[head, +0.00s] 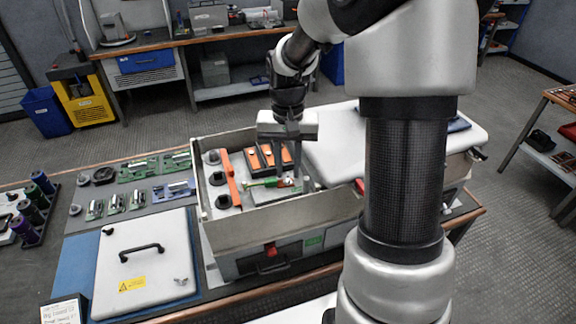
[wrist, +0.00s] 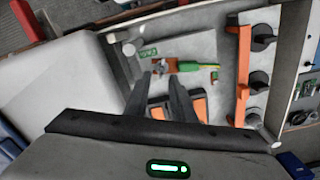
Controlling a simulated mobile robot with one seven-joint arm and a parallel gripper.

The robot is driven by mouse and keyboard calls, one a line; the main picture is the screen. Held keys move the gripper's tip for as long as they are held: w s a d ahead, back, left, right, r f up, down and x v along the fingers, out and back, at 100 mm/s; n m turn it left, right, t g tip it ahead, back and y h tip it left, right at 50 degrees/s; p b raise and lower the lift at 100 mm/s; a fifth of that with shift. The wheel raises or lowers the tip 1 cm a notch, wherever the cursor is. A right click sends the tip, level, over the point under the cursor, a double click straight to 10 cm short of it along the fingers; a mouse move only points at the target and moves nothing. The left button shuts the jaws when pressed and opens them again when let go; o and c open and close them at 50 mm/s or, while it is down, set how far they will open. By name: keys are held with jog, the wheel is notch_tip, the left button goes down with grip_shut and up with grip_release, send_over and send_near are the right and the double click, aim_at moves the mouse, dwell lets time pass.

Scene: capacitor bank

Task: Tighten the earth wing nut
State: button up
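An open grey cabinet box (head: 310,222) stands on the bench. Inside, a green earth cable (head: 262,182) ends at a small copper-coloured piece, beside a green label. In the wrist view the green cable (wrist: 197,66) runs right from the copper-coloured piece (wrist: 172,66). A small metal part (wrist: 158,65) at its left end looks like the earth wing nut, but its shape is too small to be sure. My gripper (head: 290,172) points down into the box. In the wrist view its two dark fingers (wrist: 160,78) are apart with a gap between them, the tips close to the metal part.
An orange bar (head: 229,177) with black round terminals and orange-topped blocks (head: 268,157) sit close by in the box. Box walls surround the fingers. A white lid or panel (head: 340,145) lies right. A white door (head: 146,265) with a black handle lies left.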

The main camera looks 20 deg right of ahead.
grip_shut()
jog(key=shift+m, duration=0.3)
jog(key=m, duration=0.3)
jog(key=shift+s+d, duration=0.2)
jog(key=shift+d, duration=0.05)
jog(key=m, duration=0.5)
jog(key=shift+s+d, duration=0.2)
jog(key=shift+s, duration=0.05)
jog(key=shift+m, duration=0.4)
jog(key=shift+r, duration=0.1)
grip_release()
